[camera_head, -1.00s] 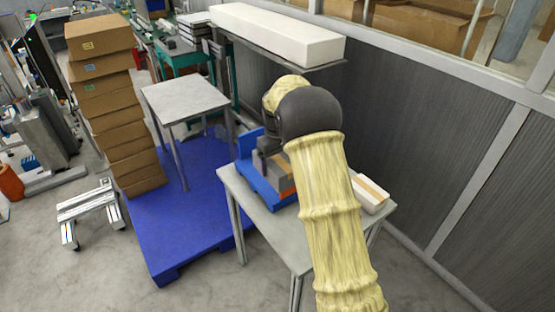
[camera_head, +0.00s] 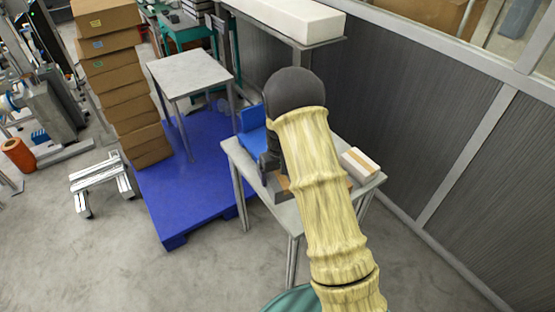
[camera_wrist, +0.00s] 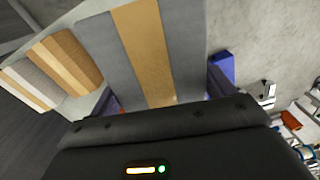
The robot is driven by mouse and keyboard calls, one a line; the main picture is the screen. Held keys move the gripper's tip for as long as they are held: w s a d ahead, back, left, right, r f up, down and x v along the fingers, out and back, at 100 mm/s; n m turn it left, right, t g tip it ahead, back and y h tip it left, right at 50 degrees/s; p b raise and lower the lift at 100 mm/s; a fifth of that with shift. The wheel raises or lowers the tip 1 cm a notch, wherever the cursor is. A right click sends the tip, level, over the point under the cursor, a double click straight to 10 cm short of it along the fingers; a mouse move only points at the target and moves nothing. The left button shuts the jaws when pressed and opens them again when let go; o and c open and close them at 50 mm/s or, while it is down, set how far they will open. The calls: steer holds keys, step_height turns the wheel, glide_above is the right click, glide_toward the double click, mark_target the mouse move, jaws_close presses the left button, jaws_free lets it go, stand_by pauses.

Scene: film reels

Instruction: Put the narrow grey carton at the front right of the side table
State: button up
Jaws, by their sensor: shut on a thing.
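A narrow grey carton with a tan band (camera_wrist: 95,50) fills the middle of the wrist view, between the fingers of my gripper (camera_wrist: 164,95). The gripper is shut on it. In the head view my gripper (camera_head: 268,168) hangs over the left part of the near grey table (camera_head: 240,160). The carton (camera_head: 281,196) shows only in part below it; my arm hides the rest. I cannot tell whether it touches the tabletop. A blue bin (camera_head: 251,120) stands behind the gripper on this table.
A white carton with a tan band (camera_head: 360,164) lies at the table's right; it also shows in the wrist view (camera_wrist: 28,84) beside a brown carton (camera_wrist: 64,60). Another table (camera_head: 190,72) stands on a blue pallet (camera_head: 185,195). Brown boxes (camera_head: 125,100) are stacked at left.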

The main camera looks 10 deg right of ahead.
steer(key=s+d+f+m+p, duration=0.2)
steer(key=s+p, duration=0.4)
steer(key=s, duration=0.3)
steer(key=shift+s+f+m, duration=0.25)
steer(key=shift+f+m, duration=0.05)
steer(key=shift+f, duration=0.35)
